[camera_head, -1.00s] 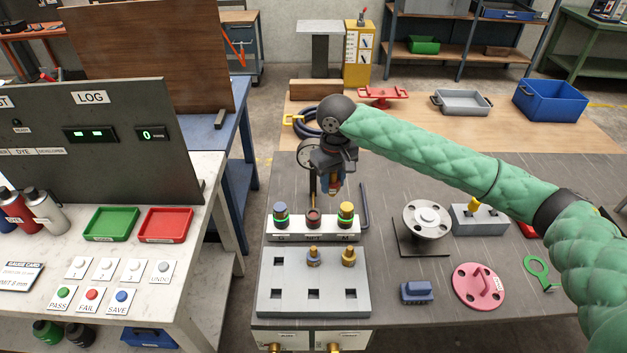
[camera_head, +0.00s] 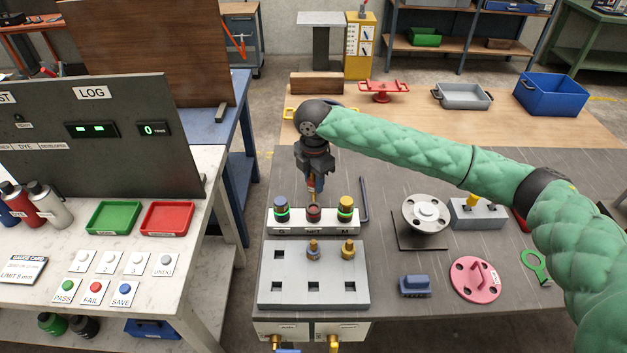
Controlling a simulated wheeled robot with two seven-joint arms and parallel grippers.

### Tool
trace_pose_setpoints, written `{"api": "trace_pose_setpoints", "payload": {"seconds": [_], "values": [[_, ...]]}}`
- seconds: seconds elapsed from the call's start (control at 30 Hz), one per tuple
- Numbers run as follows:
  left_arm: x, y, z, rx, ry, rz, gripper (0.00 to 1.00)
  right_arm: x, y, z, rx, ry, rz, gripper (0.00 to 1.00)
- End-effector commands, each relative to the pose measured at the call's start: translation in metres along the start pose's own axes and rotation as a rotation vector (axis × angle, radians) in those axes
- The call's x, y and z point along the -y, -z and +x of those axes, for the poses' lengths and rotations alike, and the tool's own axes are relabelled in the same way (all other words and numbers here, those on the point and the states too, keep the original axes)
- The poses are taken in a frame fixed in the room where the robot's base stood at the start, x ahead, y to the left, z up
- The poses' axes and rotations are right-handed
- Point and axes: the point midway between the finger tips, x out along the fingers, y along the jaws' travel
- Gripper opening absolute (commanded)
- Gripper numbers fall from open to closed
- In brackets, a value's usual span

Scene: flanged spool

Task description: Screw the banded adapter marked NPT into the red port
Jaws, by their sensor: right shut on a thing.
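The red port (camera_head: 314,215) is the middle one of three dark fittings on a light block, above the label NPT. My right gripper (camera_head: 316,190) comes down from above, directly over the red port. It is shut on a small brass-coloured adapter (camera_head: 315,198), mostly hidden between the blue fingers; its band and any marking are too small to read. The adapter's lower end is at or just above the port; I cannot tell whether they touch. Two other adapters, one with a blue band (camera_head: 313,250) and a brass one (camera_head: 348,249), stand in the grey rack (camera_head: 275,292). My left gripper is out of view.
A green-ringed port (camera_head: 282,210) and a yellow-topped port (camera_head: 346,209) flank the red one closely. A black hex key (camera_head: 364,200) lies right of the block. A flanged spool (camera_head: 425,216), a blue block (camera_head: 415,286) and a pink flange (camera_head: 475,279) stand further right.

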Motion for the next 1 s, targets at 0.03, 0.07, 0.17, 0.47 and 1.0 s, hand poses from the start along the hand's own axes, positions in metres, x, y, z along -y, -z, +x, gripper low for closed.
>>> {"api": "trace_pose_setpoints", "payload": {"seconds": [0.03,0.07,0.17,0.47,1.0], "values": [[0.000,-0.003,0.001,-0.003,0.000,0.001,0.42,-0.001,0.000,0.001,0.000,0.000,-0.078,0.05],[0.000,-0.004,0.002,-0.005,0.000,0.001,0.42,-0.001,0.000,0.002,0.000,0.000,-0.128,0.05],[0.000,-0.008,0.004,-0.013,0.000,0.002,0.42,-0.002,-0.001,0.004,0.001,0.000,-0.297,0.05],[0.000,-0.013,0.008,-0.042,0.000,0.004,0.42,-0.003,-0.002,0.009,0.001,0.000,-0.803,0.05],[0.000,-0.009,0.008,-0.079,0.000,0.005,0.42,-0.004,-0.002,0.010,0.001,0.000,-1.416,0.05]]}}
